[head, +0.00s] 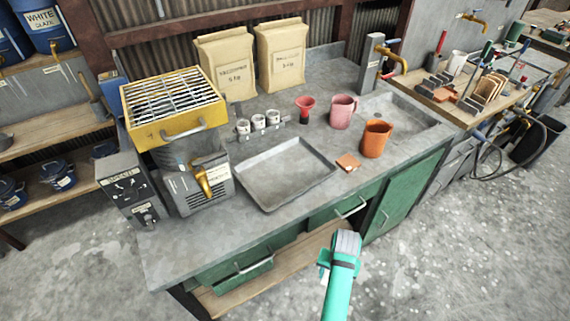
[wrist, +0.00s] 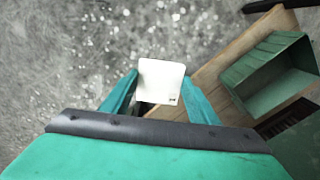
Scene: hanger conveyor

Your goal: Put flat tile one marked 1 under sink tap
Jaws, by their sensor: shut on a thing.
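My gripper (head: 341,250) is in front of the counter's green drawers in the head view. In the wrist view it is shut on a flat white tile (wrist: 160,80) with a small dark mark near one corner, too small to read. The brass sink tap (head: 393,60) stands on a grey post at the back right of the counter.
A pink mug (head: 342,111), an orange mug (head: 376,140) and a small orange tile (head: 348,161) stand left of the basin. A grey tray (head: 285,175) lies mid-counter. A green drawer (wrist: 270,75) sticks out right of the tile.

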